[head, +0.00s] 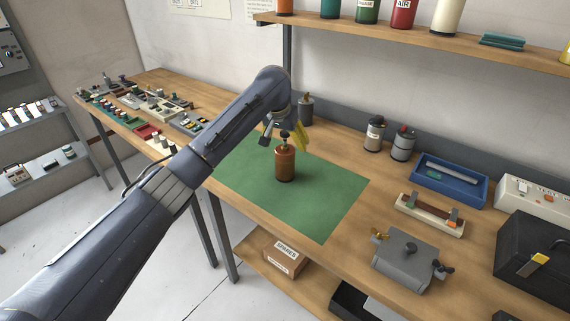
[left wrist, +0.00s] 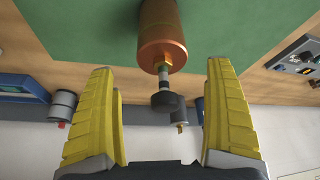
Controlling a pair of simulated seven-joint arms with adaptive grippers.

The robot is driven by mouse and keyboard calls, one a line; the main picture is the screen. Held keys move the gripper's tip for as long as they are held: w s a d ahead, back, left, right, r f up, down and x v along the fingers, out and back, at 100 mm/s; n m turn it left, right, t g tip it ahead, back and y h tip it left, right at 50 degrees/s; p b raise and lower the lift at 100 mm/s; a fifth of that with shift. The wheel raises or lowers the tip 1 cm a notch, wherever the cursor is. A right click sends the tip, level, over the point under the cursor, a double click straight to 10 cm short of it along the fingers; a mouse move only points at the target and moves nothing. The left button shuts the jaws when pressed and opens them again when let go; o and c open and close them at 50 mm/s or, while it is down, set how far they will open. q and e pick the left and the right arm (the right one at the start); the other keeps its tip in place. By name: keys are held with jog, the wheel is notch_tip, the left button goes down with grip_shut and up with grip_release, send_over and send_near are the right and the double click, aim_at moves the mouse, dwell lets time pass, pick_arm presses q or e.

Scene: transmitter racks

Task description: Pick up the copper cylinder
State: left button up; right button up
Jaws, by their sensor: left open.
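The copper cylinder (head: 285,163) stands upright on the green mat (head: 325,203), with a dark knob on a short stem at its top. My left gripper (head: 284,134) is at the top of the cylinder, its yellow finger showing beside the knob. In the left wrist view the copper cylinder (left wrist: 162,38) is at the upper middle, with its brass nut and dark knob reaching down between the fingers. The left gripper (left wrist: 163,105) is open there, with a finger on each side and clear gaps to the stem. My right gripper is in neither view.
A dark canister (head: 305,110) stands behind the gripper. Two grey canisters (head: 375,134), a blue tray (head: 449,181) and a grey box with knobs (head: 407,261) stand to the right. Small parts crowd the left bench (head: 150,110). The mat's front right is clear.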

aim_at(286, 145)
pick_arm(q)
jog(key=shift+x, duration=2.55)
jog(key=shift+w+a, duration=0.15)
jog(key=shift+r, duration=0.1)
jog(key=c, duration=1.7)
jog(key=shift+o, duration=0.2)
